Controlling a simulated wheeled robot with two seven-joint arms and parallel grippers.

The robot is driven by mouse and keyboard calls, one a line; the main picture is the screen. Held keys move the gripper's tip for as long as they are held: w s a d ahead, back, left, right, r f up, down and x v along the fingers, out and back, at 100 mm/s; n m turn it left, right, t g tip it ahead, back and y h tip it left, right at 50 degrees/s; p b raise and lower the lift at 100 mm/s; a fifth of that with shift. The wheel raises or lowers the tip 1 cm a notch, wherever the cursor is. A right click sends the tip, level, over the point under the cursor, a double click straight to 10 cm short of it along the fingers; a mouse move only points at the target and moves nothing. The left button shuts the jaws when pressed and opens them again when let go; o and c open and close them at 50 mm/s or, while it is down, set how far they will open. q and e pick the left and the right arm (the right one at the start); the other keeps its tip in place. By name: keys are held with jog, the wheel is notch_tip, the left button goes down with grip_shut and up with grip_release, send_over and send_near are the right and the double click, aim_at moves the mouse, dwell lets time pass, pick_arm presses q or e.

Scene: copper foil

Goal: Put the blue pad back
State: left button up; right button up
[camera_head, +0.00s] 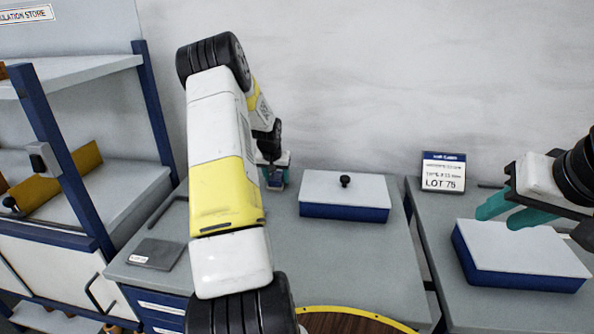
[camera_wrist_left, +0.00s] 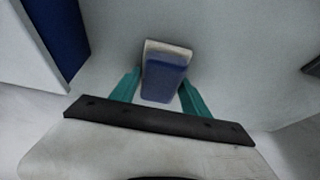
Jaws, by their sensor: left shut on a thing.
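The blue pad (camera_wrist_left: 163,80) is a small block with a pale layer along its far edge. In the left wrist view it sits between the teal fingers of my left gripper (camera_wrist_left: 158,92), which is shut on it. In the head view my left gripper (camera_head: 274,172) is at the back of the middle table, left of a lidded blue box, and my own arm partly hides it. My right gripper (camera_head: 497,215) is open and empty, its teal fingers over the back left part of the white-topped blue box on the right table.
The lidded blue box (camera_head: 345,197) with a black knob stands on the middle table (camera_head: 340,255). A white-topped blue box (camera_head: 522,249) and a LOT 75 sign (camera_head: 443,171) are on the right table. A flat grey plate (camera_head: 156,254) lies front left. Shelving (camera_head: 80,75) stands left.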

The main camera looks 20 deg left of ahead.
pick_arm(q)
jog(key=o, duration=1.3)
jog(key=shift+r, duration=0.25)
jog(key=v, duration=1.1)
jog(key=s+d+r+m+t, duration=0.1)
jog(key=s+d+r+m, duration=0.1)
jog(key=s+d+r, duration=1.1)
jog(key=s+d+r+h, duration=0.1)
jog(key=s+d, duration=0.3)
jog(key=s, duration=0.2)
jog(key=s+d+r+h, duration=0.1)
jog(key=s+d, duration=0.4)
jog(key=s, duration=0.1)
jog(key=s+d+r+m+t+h, duration=0.1)
jog(key=s+d+r, duration=0.1)
jog(key=s+d, duration=0.2)
jog(key=shift+s+d+r, duration=0.1)
jog(key=shift+s+d, duration=0.1)
jog(key=shift+s, duration=0.45)
jog(key=shift+s+d+r, duration=0.1)
jog(key=shift+s+d, duration=0.1)
jog(key=shift+s, duration=0.5)
